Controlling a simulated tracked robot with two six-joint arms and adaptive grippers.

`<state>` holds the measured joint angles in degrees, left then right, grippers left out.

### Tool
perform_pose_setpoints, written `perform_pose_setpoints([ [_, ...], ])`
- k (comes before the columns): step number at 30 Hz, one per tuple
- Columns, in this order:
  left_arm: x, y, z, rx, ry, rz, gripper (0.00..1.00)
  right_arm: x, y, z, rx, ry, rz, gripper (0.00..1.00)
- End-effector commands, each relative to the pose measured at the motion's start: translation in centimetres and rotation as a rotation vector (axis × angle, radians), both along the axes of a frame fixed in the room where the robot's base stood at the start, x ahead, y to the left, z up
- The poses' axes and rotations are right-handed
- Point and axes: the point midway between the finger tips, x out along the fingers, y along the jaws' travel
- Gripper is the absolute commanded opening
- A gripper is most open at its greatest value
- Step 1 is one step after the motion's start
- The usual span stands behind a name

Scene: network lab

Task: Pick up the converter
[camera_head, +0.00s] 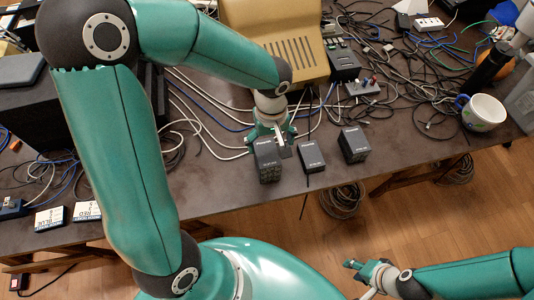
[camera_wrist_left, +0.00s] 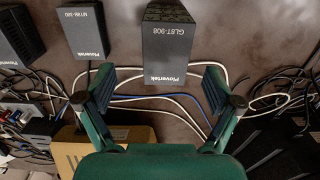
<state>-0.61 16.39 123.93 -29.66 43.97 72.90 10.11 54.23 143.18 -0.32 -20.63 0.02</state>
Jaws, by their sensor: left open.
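Three black boxes stand in a row near the table's front edge. In the head view they are the left box (camera_head: 267,160), the middle box (camera_head: 312,157) and the right box (camera_head: 353,145); I cannot tell which is the converter. My left gripper (camera_head: 272,132) is open just behind the left box. In the left wrist view, its open fingers (camera_wrist_left: 160,90) are spread wide, with the box marked GL8T-908 (camera_wrist_left: 168,52) just beyond and between them. The middle box (camera_wrist_left: 84,30) is apart to the left. My right gripper (camera_head: 365,272) is low, beyond the table's front edge, its jaws unclear.
White and blue cables lie on the table (camera_head: 220,185) behind the boxes. A beige device (camera_head: 275,35) stands at the back, a small switch box (camera_head: 362,87) nearby, and a white mug (camera_head: 484,112) at the right. Small labelled boxes (camera_head: 50,218) lie at the left front.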

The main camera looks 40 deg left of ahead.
Motion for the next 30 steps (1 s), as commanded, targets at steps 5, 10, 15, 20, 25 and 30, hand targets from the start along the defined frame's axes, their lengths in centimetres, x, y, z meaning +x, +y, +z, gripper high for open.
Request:
perform_pose_setpoints([
  [5,-0.1,0.2,-0.9,0.0,0.001,0.001,0.92,0.0,0.0,0.1,0.0,0.0,0.0,0.4],
  [10,-0.3,0.8,-2.9,-0.001,0.006,0.002,0.92,0.0,0.0,0.7,0.0,0.0,0.0,0.4],
  [15,-0.3,1.0,-5.2,0.0,0.003,-0.001,0.92,0.0,0.0,0.8,0.0,0.0,0.0,0.4],
  [20,-0.3,1.0,-5.8,-0.001,-0.001,0.0,0.92,0.0,0.0,0.8,0.0,0.0,0.0,0.4],
  [25,-0.2,1.0,-5.8,-0.001,-0.002,0.001,0.9,0.0,0.0,0.8,0.0,0.0,0.0,0.4],
  [30,-0.2,1.0,-5.8,-0.001,-0.001,0.001,0.62,0.0,0.0,0.8,0.0,0.0,0.0,0.4],
])
